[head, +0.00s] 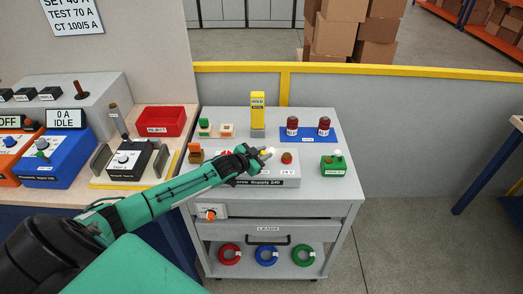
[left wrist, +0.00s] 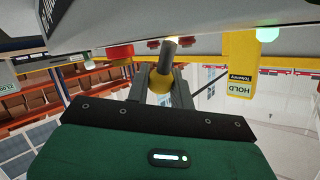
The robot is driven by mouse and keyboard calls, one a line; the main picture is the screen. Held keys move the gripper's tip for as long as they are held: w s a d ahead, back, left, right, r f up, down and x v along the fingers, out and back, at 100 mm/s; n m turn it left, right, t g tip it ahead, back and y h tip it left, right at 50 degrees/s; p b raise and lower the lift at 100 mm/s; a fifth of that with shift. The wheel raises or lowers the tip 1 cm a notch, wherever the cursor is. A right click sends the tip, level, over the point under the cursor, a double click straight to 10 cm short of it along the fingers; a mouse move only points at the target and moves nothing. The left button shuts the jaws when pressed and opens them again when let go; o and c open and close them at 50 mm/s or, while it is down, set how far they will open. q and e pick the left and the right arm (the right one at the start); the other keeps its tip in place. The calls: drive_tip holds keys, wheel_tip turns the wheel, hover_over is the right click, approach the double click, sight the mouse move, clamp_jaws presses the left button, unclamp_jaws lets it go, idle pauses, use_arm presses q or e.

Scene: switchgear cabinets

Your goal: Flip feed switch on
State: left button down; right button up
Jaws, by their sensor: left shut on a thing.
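The grey supply box (head: 262,182), with a label partly hidden by my arm and a "24 V" mark, sits on top of the grey cart. My left gripper (head: 264,154) reaches over it from the left. In the left wrist view, my left gripper (left wrist: 161,82) is shut on the yellow ball end of a dark lever (left wrist: 170,50), which comes out of the box. I take this lever to be the feed switch. A pale light glows at its base. In the head view the fingers hide most of the lever, so its exact tilt is unclear.
A red dome (head: 287,158) is on the box right of the gripper. A yellow HOLD sign (head: 257,110) stands behind.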

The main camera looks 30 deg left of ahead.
use_arm(q)
drive_tip(key=c, duration=1.3)
unclamp_jaws()
drive_tip(key=shift+o, duration=0.2)
drive_tip(key=shift+s, duration=0.1)
drive_tip(key=b+v, duration=0.3)
drive_tip(key=v, duration=1)
drive_tip(key=shift+s+b, duration=0.25)
drive_tip(key=shift+b, duration=0.15)
drive_tip(key=shift+r, duration=0.15)
